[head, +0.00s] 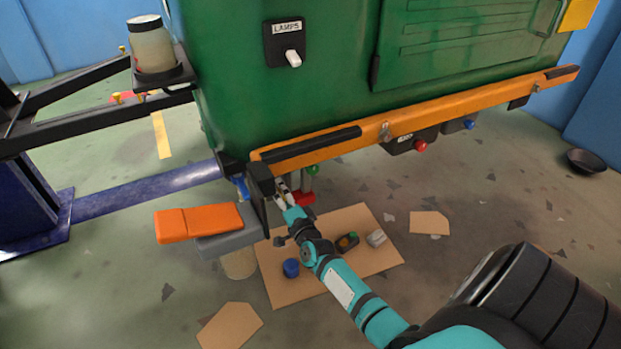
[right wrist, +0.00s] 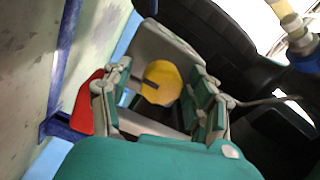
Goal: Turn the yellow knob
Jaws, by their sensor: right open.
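The yellow knob (right wrist: 161,83) shows in the right wrist view as a round face with a dark slot, on a grey housing (right wrist: 165,45). My right gripper (right wrist: 160,84) is open, with one finger on each side of the knob as seen there. I cannot tell whether the fingers touch it or how deep they reach. In the head view my right gripper (head: 283,190) is low under the vehicle's orange bar (head: 440,112), beside a black bracket. The knob is hidden in that view. My left gripper is not in view.
A green vehicle body (head: 250,100) with a LAMPS switch (head: 292,58) hangs above my arm. An orange step (head: 198,222) is left of the gripper. Cardboard (head: 275,272) with small parts lies below. A red piece (right wrist: 85,105) is beside the left finger.

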